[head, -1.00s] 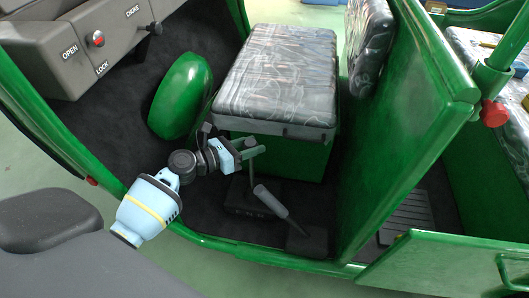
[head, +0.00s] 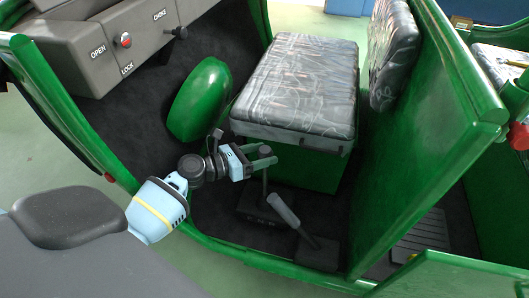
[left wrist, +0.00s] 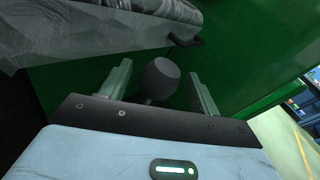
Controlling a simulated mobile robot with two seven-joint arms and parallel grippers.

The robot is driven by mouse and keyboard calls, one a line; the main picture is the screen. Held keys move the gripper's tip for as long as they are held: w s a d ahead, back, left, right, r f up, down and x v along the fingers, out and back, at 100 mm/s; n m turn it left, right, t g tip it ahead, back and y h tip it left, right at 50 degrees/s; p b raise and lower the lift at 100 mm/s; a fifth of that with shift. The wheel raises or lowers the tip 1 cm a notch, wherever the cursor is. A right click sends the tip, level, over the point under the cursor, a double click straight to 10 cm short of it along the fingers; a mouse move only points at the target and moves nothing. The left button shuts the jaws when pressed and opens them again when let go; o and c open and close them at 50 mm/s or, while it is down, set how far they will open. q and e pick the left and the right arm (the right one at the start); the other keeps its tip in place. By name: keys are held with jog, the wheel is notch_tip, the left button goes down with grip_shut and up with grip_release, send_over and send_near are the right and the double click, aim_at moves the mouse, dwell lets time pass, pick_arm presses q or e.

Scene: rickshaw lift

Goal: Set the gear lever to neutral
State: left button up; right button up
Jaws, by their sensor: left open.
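The gear lever (head: 265,186) is a thin dark stick rising from a black base plate (head: 262,207) on the cab floor, in front of the seat box. Its round black knob shows in the left wrist view (left wrist: 160,77). My left gripper (head: 267,157) is at the top of the lever, with its two green-grey fingers open. In the left wrist view the knob stands between the open fingers (left wrist: 160,88), with a gap on each side. The head view does not show the knob clearly behind the fingers. My right gripper is not in view.
A second lever with a grey handle (head: 284,209) leans close to the gear lever. The patterned driver's seat (head: 300,85) and its green box (head: 305,165) are just behind the gripper. A green wheel cover (head: 199,100) is to the left, under the grey dashboard (head: 105,45).

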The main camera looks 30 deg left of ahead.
pick_arm(q)
jog(key=f+v, duration=0.1)
jog(key=v, duration=0.5)
jog(key=shift+s+a+r+p, duration=0.25)
jog(key=shift+r+p, duration=0.1)
jog(key=shift+r, duration=0.2)
jog(key=shift+d, duration=0.1)
